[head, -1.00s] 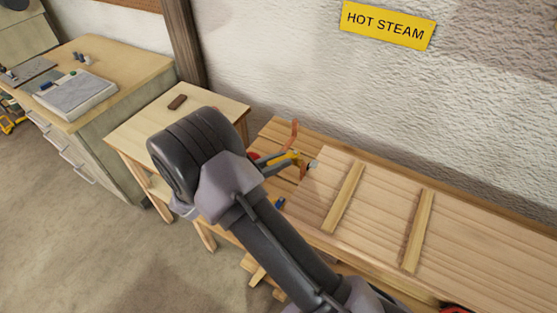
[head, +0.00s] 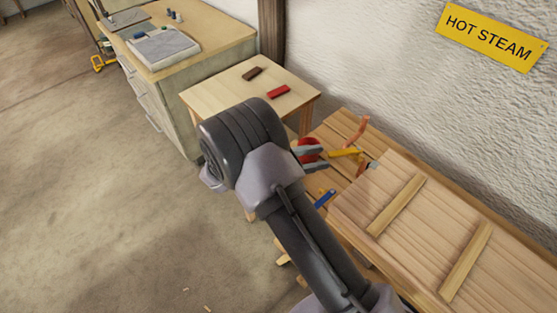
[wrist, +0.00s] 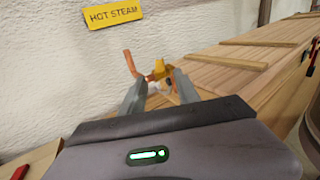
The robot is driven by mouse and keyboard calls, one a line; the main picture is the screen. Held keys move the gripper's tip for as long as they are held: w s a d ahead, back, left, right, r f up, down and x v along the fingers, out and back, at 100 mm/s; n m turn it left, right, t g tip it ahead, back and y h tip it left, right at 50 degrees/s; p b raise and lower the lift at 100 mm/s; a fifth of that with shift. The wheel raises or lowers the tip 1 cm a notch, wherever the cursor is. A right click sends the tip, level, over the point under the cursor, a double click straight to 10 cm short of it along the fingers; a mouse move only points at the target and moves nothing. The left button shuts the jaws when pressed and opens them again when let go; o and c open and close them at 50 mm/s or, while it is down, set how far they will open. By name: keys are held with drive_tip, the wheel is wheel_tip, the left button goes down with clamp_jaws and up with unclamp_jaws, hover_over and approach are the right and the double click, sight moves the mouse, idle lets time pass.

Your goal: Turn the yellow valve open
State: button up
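The yellow valve (head: 345,153) sits by a bent copper pipe (head: 359,132) near the wall end of the wooden box. In the wrist view the yellow valve (wrist: 159,69) shows just beyond and between my fingertips, with the copper pipe (wrist: 131,63) to its left. My gripper (wrist: 158,80) is open, its two grey fingers spread. I see nothing held between them. In the head view my gripper (head: 321,157) lies left of the valve, with a small gap in the picture. Whether a finger touches the valve cannot be told.
A slatted wooden lid (head: 420,215) with battens lies to the right. A small table (head: 225,95) holds a brown block (head: 252,73) and a red block (head: 279,92). A red object (head: 308,145) shows behind my fingers. A blue-handled tool (head: 325,198) lies nearby. Floor is clear at left.

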drive_tip(key=p+v, duration=0.1)
drive_tip(key=v, duration=0.9)
drive_tip(key=shift+a, duration=0.3)
